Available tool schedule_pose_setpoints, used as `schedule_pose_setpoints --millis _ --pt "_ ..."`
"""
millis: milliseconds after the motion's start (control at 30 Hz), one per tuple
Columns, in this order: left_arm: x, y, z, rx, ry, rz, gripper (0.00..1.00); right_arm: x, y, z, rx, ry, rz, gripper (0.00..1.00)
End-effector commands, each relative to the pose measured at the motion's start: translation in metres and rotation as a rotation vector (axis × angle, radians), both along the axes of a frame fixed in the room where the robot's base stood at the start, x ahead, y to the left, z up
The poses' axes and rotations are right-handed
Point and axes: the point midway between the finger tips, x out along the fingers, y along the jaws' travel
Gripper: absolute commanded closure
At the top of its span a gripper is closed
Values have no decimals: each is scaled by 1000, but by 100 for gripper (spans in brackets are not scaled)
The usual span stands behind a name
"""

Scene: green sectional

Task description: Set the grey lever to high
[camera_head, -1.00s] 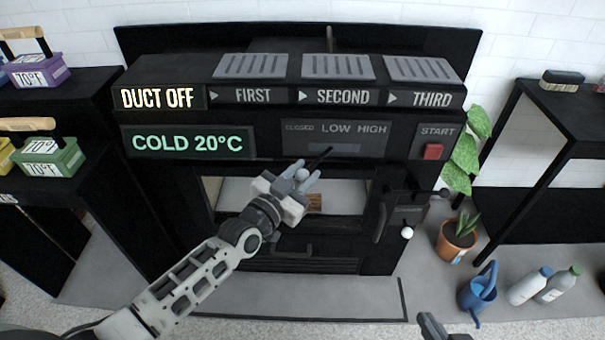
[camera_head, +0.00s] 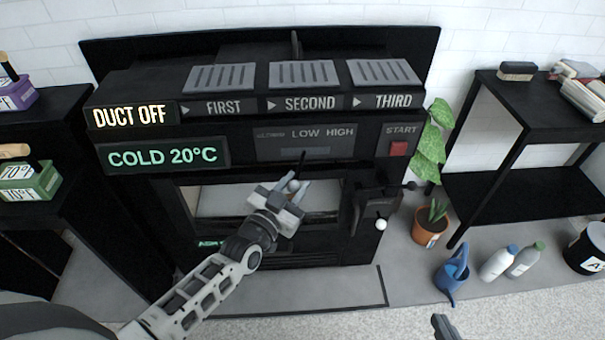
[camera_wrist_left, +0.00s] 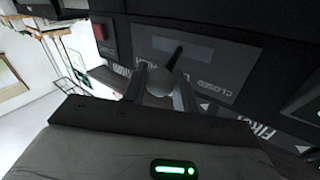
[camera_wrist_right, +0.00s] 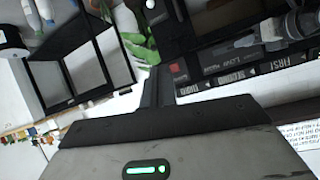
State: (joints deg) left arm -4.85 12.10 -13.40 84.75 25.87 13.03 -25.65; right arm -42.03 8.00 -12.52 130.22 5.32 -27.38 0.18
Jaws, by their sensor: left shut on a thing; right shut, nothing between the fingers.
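The grey lever has a black stem (camera_head: 303,158) and a round grey knob (camera_head: 293,186). It sticks out of the front panel (camera_head: 264,146) marked CLOSED, LOW and HIGH, with its stem below the word LOW. My left gripper (camera_head: 291,190) is shut on the knob, one finger on each side. In the left wrist view the knob (camera_wrist_left: 160,82) sits between the fingers, and the gripper hides part of the lettering. My right gripper (camera_head: 440,326) is shut and empty at the bottom edge, away from the machine. Its closed fingers show in the right wrist view (camera_wrist_right: 158,86).
A red START button (camera_head: 398,149) is right of the panel. A side handle with a white knob (camera_head: 381,225) stands lower right. A potted plant (camera_head: 431,222), blue watering can (camera_head: 453,272) and bottles (camera_head: 499,263) stand on the floor at right. The display (camera_head: 163,156) reads COLD 20°C.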

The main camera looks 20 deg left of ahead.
Motion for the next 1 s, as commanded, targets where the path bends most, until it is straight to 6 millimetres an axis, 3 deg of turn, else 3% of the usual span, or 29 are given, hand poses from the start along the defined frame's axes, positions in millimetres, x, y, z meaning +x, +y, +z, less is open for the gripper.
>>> schedule_pose_setpoints --millis 433,1000 --pt "15 -42 3 0 -5 -1 100 6 0 4 3 5 -3 100" --pt "25 -51 4 6 -9 6 100 4 -1 2 -1 12 -2 100"
